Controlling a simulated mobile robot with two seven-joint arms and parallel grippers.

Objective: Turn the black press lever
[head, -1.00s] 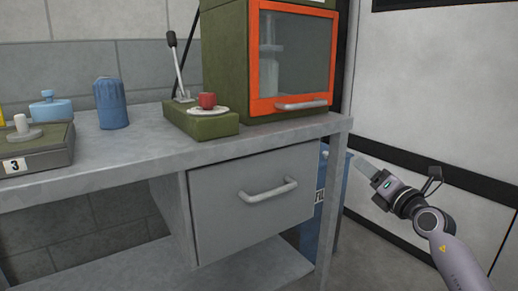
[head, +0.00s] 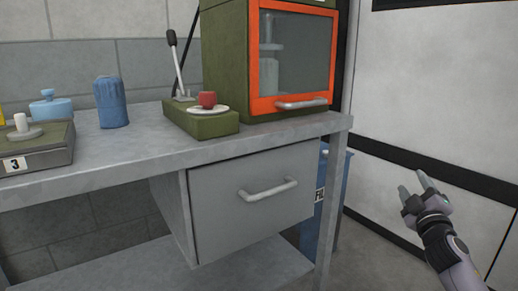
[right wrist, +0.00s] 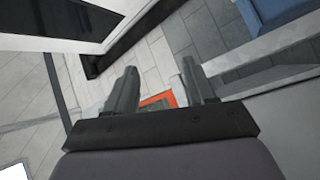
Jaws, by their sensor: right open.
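The black press lever (head: 172,38) is a black knob on a thin metal rod, standing upright and tilted slightly left. It rises from the back of a small green base (head: 205,124) on the bench, beside the green cabinet. A red cup-like piece (head: 208,99) on a white disc (head: 208,110) sits at the front of that base. My right gripper (head: 413,184) is open and empty, to the right of the bench and well away from the lever. Its two spread fingers also show in the right wrist view (right wrist: 158,85). My left gripper is not in view.
The green cabinet (head: 222,55) with an orange-framed glass door (head: 254,70) stands right of the lever. A grey drawer (head: 225,215) hangs under the bench (head: 110,160). A blue bin (head: 336,190) is behind the bench's right leg. A blue cylinder (head: 112,102) stands left.

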